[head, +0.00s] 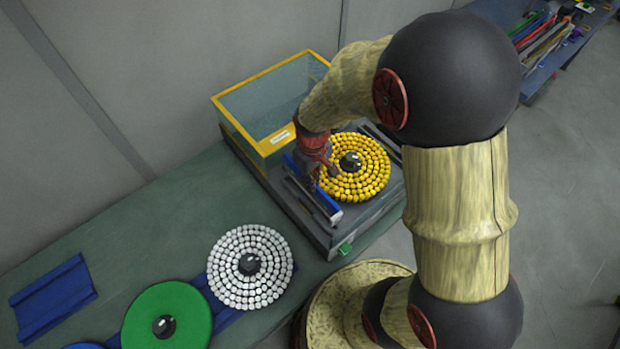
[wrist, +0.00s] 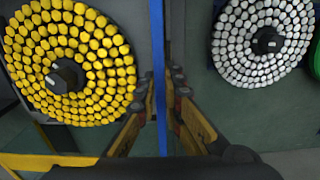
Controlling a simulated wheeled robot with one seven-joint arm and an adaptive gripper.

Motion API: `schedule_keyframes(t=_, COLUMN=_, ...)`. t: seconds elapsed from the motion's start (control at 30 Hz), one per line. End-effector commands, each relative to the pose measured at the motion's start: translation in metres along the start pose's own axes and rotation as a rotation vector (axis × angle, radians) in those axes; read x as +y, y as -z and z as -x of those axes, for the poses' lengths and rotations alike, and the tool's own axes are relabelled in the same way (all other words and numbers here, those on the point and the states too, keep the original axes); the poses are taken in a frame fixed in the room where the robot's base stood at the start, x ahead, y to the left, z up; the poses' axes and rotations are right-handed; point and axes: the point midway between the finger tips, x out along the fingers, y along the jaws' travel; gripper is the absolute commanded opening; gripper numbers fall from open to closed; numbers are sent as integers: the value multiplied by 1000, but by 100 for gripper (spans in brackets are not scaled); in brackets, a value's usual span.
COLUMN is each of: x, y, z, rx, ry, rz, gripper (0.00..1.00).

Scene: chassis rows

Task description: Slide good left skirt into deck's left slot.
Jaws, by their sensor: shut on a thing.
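My gripper (head: 319,178) is at the left side of the deck (head: 345,228), a dark grey block carrying a disc of yellow pieces (head: 372,180). In the wrist view my gripper (wrist: 161,85) is shut on a thin blue strip, the left skirt (wrist: 158,40), seen edge-on. In the head view the skirt (head: 326,203) lies lengthwise along the deck's left side, beside a grey rail (head: 303,200). The left slot is hidden by the skirt and gripper, so I cannot tell whether the skirt is in it. Dark rails (head: 378,137) show on the deck's right side.
A yellow-rimmed clear bin (head: 262,75) stands behind the deck. On the green bench (head: 150,225) are a white-dotted disc (head: 225,270), a green disc (head: 185,305) and a blue channel piece (head: 52,298). A far table (head: 560,60) holds several coloured strips.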

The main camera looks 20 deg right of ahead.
Motion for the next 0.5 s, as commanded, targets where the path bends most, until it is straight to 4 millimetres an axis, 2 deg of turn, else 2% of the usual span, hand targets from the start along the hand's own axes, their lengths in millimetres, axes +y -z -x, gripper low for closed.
schedule_keyframes(t=0.27, x=0, y=1, z=-15, rx=2, ry=-1, rz=0, gripper=0)
schedule_keyframes(t=0.5, x=0, y=0, z=-39, rx=1, ry=0, rz=0, gripper=0)
